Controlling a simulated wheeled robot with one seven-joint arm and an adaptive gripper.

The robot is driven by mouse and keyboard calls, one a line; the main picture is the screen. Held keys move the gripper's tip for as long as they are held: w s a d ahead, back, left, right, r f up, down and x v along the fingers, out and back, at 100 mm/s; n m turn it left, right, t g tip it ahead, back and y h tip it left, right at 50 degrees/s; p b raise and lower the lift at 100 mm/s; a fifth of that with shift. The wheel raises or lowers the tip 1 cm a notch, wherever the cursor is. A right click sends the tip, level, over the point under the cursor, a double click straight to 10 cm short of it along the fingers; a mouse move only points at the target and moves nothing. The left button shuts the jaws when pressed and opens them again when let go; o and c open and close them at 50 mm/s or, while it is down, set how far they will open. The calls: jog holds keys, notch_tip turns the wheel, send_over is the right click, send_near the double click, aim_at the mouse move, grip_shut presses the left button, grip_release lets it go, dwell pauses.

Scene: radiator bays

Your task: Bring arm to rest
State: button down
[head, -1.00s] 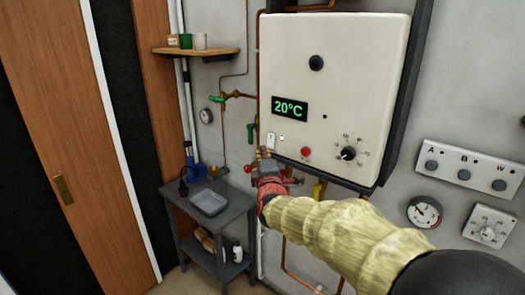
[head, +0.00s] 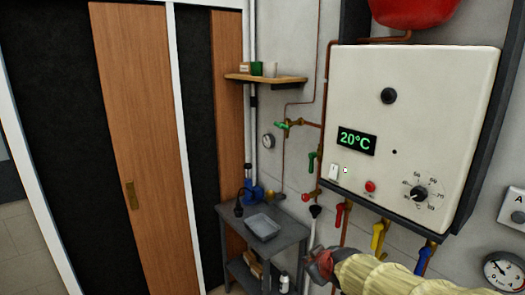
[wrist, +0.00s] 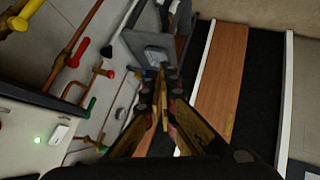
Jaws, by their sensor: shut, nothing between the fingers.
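My gripper (head: 322,266) is low in the head view, at the end of my yellow-sleeved arm, below the boiler's front. In the wrist view my gripper (wrist: 163,72) has its fingers together with nothing between them. The boiler (head: 415,110) is a white wall box with a green 20°C display, a red button and a dial. My gripper is apart from the boiler's controls.
A grey side table (head: 290,238) with a tray (head: 263,228) stands left of my gripper. Red (head: 340,214), yellow (head: 378,236) and blue (head: 424,259) valve handles hang under the boiler. A wooden shelf (head: 266,79) is above. Wooden door panels (head: 140,120) are at left.

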jog(key=s+d+f+m+g+b, duration=0.1)
jog(key=s+f+m+b, duration=0.1)
jog(key=s, duration=0.8)
jog(key=s+d+f+m+g+b, duration=0.1)
jog(key=s+d+m+b, duration=0.1)
jog(key=s, duration=0.8)
jog(key=s+d+f+m+g+h+b, duration=0.1)
jog(key=s+f+m+g+b, duration=0.1)
jog(key=s, duration=0.9)
jog(key=m+b, duration=0.1)
jog(key=b, duration=0.1)
jog(key=shift+d+f+b, duration=0.3)
jog(key=shift+d, duration=0.1)
